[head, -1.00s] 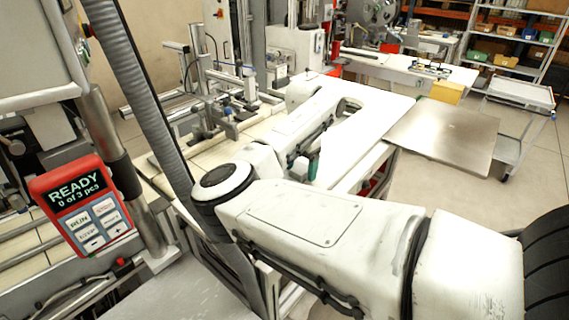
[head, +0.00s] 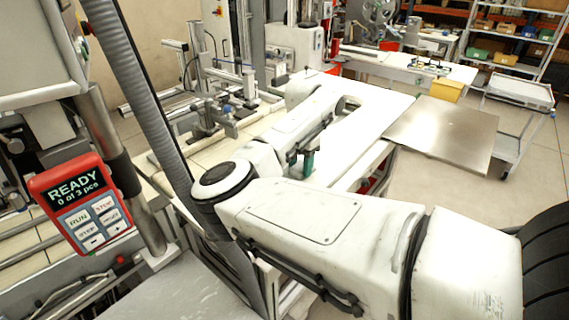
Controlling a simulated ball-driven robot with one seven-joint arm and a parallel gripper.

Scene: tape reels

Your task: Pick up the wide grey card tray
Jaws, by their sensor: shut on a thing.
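My white arm (head: 290,215) reaches from the lower right to its elbow joint at the left, then back up over a long white table (head: 375,110). Its far end and my gripper are hidden behind the arm's own links, so neither fingers nor a hold can be seen. I cannot make out the wide grey card tray. A small green thing (head: 308,164) shows just beyond the arm at the table's near edge; what it is cannot be told.
A red control box (head: 80,203) reading READY, 0 of 3 pcs, hangs at left by a ribbed grey hose (head: 150,100). A grey metal plate (head: 445,133) lies right of the white table. A trolley (head: 518,92) and shelves stand beyond. Open floor is at right.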

